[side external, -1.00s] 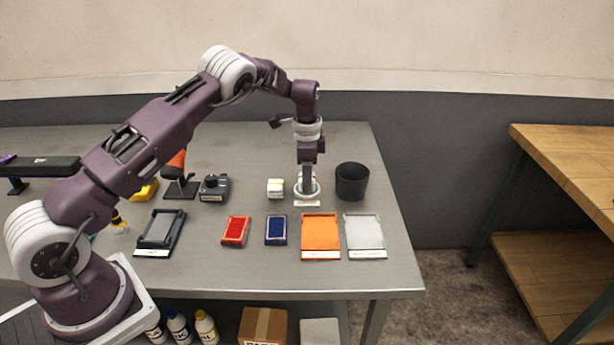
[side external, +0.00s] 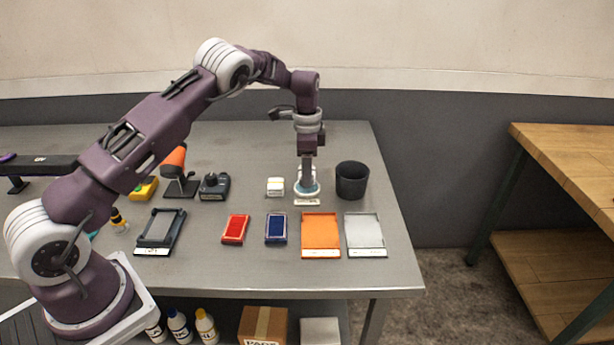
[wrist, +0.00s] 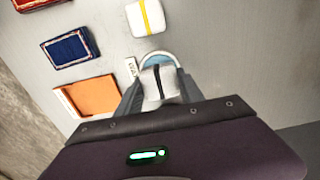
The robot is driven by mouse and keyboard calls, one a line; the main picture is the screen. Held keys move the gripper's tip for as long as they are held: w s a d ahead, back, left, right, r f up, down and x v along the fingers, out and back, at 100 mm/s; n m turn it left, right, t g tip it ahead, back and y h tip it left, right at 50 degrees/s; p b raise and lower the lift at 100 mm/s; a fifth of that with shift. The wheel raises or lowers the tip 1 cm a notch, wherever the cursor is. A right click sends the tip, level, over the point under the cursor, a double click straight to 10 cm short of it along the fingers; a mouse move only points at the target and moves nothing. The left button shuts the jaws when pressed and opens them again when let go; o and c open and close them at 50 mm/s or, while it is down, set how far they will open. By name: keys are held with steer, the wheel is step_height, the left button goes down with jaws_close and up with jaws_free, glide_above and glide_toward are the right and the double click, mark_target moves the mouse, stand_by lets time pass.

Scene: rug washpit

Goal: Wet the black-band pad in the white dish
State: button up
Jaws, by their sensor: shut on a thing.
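My gripper (wrist: 162,88) is shut on the black-band pad (wrist: 150,84), a white block with a dark stripe. In the wrist view the pad covers much of the white dish (wrist: 172,55), whose pale rim and blue inside show behind it. In the side view my gripper (side external: 307,178) points straight down over the white dish (side external: 315,193), with its blue inside partly visible. The pad is mostly hidden by the fingers there. I cannot tell whether it touches the water.
A yellow-band pad (wrist: 146,16) lies left of the dish in the side view. A black bin (side external: 352,182) stands close on its right.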

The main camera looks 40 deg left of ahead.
steer(key=shift+r, duration=2.45)
